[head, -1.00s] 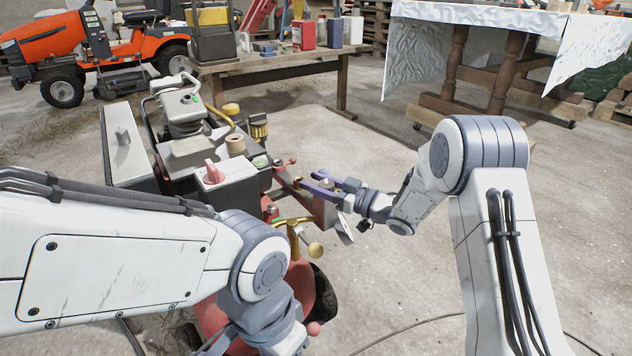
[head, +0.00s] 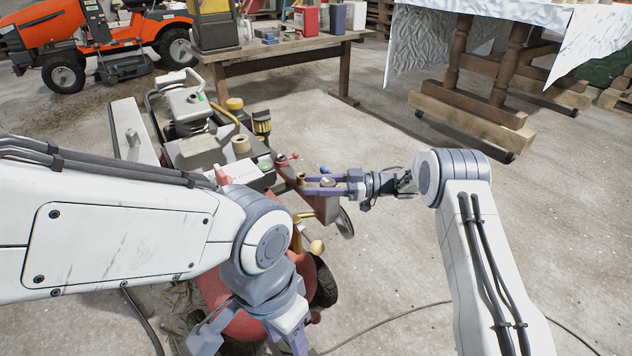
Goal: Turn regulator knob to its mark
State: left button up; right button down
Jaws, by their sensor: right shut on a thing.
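A red-tanked machine (head: 238,297), which looks like a compressor, stands in front of me. My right gripper (head: 308,185) reaches in from the right at its front end, with its purple fingers pointing left. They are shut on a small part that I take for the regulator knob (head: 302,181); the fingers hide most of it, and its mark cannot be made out. A red knob (head: 222,175) sits on the white-topped box, partly behind my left arm. My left gripper (head: 270,338) hangs low at the bottom edge, partly cut off, and touches nothing that I can see.
A yellow-knobbed lever (head: 316,247) and a black wheel (head: 325,284) are close below my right gripper. A workbench (head: 275,60) and an orange mower (head: 62,40) stand behind. A cable (head: 390,318) lies on the floor. The floor at right is mostly free.

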jog(key=shift+s+g, duration=0.1)
jog(key=shift+g, duration=0.2)
jog(key=shift+c, duration=1.7)
grip_release()
jog(key=shift+d+r+p, duration=0.1)
jog(key=shift+d+p, duration=0.2)
jog(key=shift+d, duration=0.25)
jog(key=d+p, duration=0.2)
jog(key=d, duration=0.7)
jog(key=shift+w+d+p, duration=0.25)
jog(key=shift+w+p, duration=0.05)
jog(key=shift+p, duration=0.05)
